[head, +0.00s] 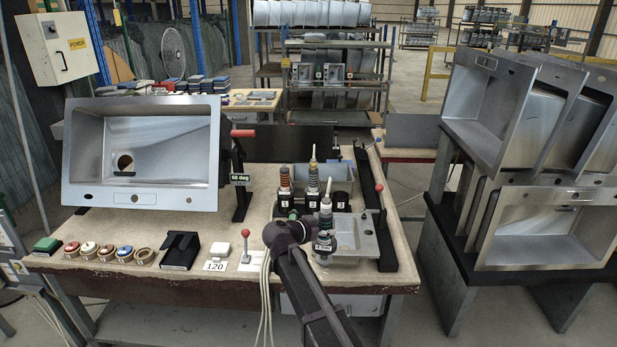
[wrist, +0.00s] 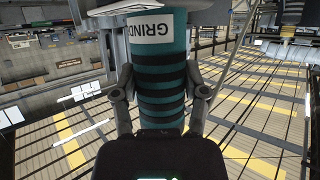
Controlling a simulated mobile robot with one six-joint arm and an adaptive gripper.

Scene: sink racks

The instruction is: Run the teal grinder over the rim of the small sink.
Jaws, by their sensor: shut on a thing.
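The teal grinder (wrist: 160,75) fills the middle of the wrist view, with black bands and a white label. My gripper (wrist: 163,95) is shut on its body, one finger on each side.
A large sink (head: 196,112) leans in a stand marked 60 deg at the left. A black rail (head: 386,250) runs along the small sink's right. Several discs (head: 107,252) lie along the front left. Stacked sinks (head: 545,225) are at the far right.

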